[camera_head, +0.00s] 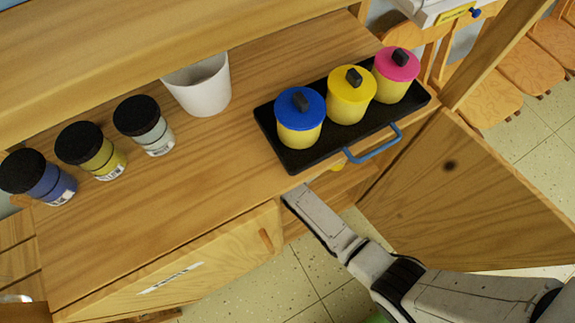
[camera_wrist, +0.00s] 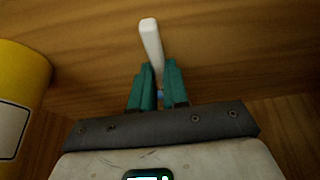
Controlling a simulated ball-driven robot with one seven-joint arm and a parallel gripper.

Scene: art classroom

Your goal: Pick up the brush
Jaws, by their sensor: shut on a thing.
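The brush (camera_wrist: 150,40) shows in the wrist view as a pale, slim, rounded handle standing out past my fingertips. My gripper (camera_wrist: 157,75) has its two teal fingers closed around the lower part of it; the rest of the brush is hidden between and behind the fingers. In the head view my arm reaches below the front edge of the wooden counter, and the fingers and brush are hidden there.
A yellow container (camera_wrist: 20,95) with a pale label stands close on the left in the wrist view. Above, the counter holds a black tray (camera_head: 292,160) with lidded pots, a white cup (camera_head: 203,88) and dark-lidded jars (camera_head: 92,150). A wooden door (camera_head: 465,190) stands open at right.

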